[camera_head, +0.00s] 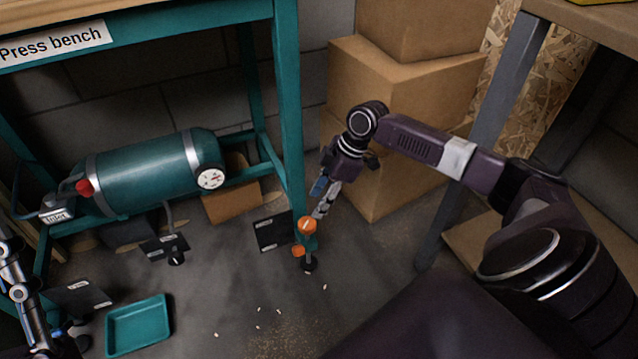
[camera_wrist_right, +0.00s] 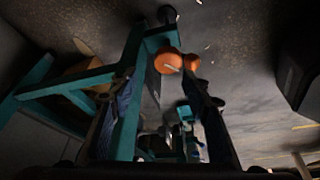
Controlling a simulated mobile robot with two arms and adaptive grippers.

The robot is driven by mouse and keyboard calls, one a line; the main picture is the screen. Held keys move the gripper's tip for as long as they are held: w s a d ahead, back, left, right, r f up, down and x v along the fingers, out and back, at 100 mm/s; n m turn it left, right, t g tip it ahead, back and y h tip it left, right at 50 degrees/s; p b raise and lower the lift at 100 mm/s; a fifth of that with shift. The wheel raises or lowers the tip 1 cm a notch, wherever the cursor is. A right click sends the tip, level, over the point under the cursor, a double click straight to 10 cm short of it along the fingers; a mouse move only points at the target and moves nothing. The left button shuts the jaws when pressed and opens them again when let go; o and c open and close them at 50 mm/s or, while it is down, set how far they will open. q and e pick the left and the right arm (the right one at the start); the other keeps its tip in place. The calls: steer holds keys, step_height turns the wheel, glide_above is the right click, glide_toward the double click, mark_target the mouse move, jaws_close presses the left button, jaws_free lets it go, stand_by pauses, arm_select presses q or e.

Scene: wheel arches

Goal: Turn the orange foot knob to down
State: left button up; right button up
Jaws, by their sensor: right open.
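The orange foot knob (camera_head: 307,224) sits at the foot of the teal bench's front right leg in the head view. A pale line marks its top. A smaller orange part (camera_head: 298,251) is just below it. My right gripper (camera_head: 320,203) is open, pointing down, close above and beside the knob. In the right wrist view the knob (camera_wrist_right: 168,62) shows just beyond and between the fingertips; I cannot tell whether they touch it. My left gripper (camera_head: 72,330) is partly seen at the lower left, and its jaws are unclear.
The teal press bench (camera_head: 287,95) stands at the left, with a teal tank (camera_head: 145,170) beneath it. Cardboard boxes (camera_head: 400,90) are stacked behind my right arm. A teal tray (camera_head: 138,326) lies on the floor. The floor in front of the knob is clear except for small scraps.

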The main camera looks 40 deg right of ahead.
steer(key=w+m+p, duration=0.1)
steer(key=p, duration=0.1)
steer(key=d+m+p, duration=0.1)
steer(key=p, duration=0.1)
steer(key=shift+w+d+f+t+h, duration=0.15)
steer(key=shift+w+f+t+h, duration=0.15)
steer(key=shift+w+t, duration=0.1)
